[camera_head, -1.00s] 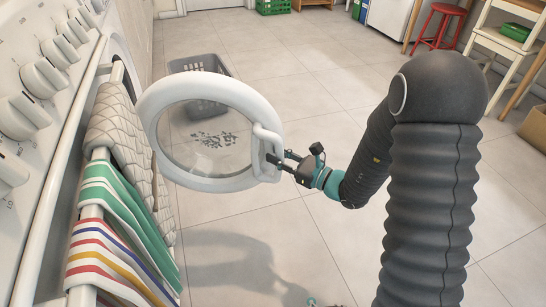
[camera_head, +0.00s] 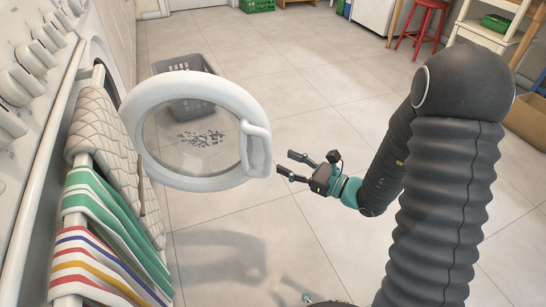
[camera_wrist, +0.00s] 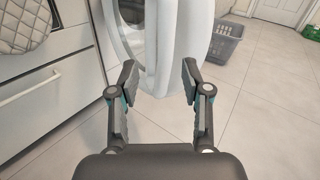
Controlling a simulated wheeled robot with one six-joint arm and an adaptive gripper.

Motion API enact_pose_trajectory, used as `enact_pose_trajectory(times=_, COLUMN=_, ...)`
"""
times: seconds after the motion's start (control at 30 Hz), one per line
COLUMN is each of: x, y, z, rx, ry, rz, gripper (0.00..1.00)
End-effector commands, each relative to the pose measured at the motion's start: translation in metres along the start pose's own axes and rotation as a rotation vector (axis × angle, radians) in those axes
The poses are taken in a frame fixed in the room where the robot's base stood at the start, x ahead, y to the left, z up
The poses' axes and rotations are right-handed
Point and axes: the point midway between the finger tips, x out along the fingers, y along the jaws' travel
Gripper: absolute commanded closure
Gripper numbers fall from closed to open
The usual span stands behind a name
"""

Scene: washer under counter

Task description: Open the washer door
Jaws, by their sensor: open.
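The washer door (camera_head: 140,150) is a round white ring with a clear window, standing swung out from the machine front at the left. Its handle (camera_head: 257,148) is a raised white bar on the ring's right side. My gripper (camera_head: 284,165) is open and empty, just right of the handle and apart from it. In the wrist view my gripper's two fingers (camera_wrist: 158,75) are spread, with the white door edge (camera_wrist: 178,45) beyond and between them. The washer's opening is mostly hidden behind the hanging towels.
Striped towels (camera_head: 110,220) and a quilted mitt (camera_head: 103,135) hang on a rail at the left, below the knobs (camera_head: 38,50). A grey basket (camera_head: 188,98) stands on the floor behind the door. A red stool (camera_head: 428,22) is far right. The middle floor is clear.

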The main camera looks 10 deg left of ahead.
Motion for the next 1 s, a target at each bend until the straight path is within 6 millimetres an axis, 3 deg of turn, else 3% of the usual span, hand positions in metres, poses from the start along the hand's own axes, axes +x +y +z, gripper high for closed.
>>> enact_pose_trajectory(times=0.1, x=-0.022, y=-0.003, z=-0.001, rx=0.003, ry=-0.002, rz=-0.005, gripper=0.52)
enact_pose_trajectory(times=0.3, x=-0.043, y=-0.001, z=0.000, rx=0.000, ry=0.001, rz=-0.003, gripper=0.52)
enact_pose_trajectory(times=1.0, x=-0.049, y=0.002, z=0.000, rx=-0.009, ry=0.009, rz=-0.001, gripper=0.52)
